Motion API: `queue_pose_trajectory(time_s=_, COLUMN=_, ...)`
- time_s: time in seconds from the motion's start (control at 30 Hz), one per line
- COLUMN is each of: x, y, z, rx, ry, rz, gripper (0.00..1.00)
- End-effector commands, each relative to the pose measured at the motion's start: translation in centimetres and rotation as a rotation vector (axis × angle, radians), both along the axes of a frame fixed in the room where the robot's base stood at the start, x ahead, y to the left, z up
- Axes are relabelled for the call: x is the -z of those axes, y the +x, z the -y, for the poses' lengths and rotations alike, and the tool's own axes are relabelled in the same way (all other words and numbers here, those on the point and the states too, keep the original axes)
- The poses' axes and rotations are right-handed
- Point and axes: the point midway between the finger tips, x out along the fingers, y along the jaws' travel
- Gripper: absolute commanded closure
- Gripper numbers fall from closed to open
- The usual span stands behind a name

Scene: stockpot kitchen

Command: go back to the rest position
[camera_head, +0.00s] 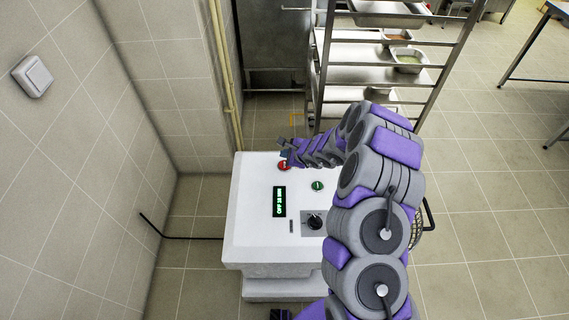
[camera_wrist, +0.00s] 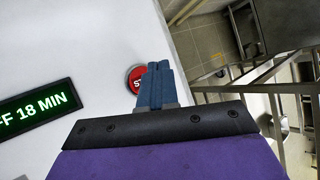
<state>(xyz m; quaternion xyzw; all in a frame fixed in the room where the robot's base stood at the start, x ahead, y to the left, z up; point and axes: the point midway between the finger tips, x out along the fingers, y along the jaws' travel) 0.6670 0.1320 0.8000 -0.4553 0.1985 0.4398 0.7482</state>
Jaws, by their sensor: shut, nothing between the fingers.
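My gripper (camera_head: 284,148) is over the far part of a white control unit, right by its red button (camera_head: 284,166). In the wrist view my gripper's blue fingers (camera_wrist: 156,82) are together and empty, and they cover part of the red stop button (camera_wrist: 135,78). I cannot tell whether the fingertips touch the button. My arm reaches up from the lower right of the head view and bends over to the unit's top.
The white unit (camera_head: 250,240) has a green button (camera_head: 317,186), a lit display (camera_head: 279,201) and a black knob (camera_head: 314,222). A metal rack (camera_head: 385,52) with trays stands behind it. A tiled wall (camera_head: 60,150) is at left. Open floor (camera_head: 480,240) lies to the right.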

Motion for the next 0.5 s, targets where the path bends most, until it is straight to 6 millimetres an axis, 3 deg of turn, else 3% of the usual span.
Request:
queue_pose_trajectory(time_s=0.2, x=-2.0, y=0.0, z=0.0, rx=0.000, ry=0.000, rz=0.000, gripper=1.00)
queue_pose_trajectory(time_s=0.5, x=-2.0, y=0.0, z=0.0, rx=-0.001, ry=0.000, rz=-0.001, gripper=1.00)
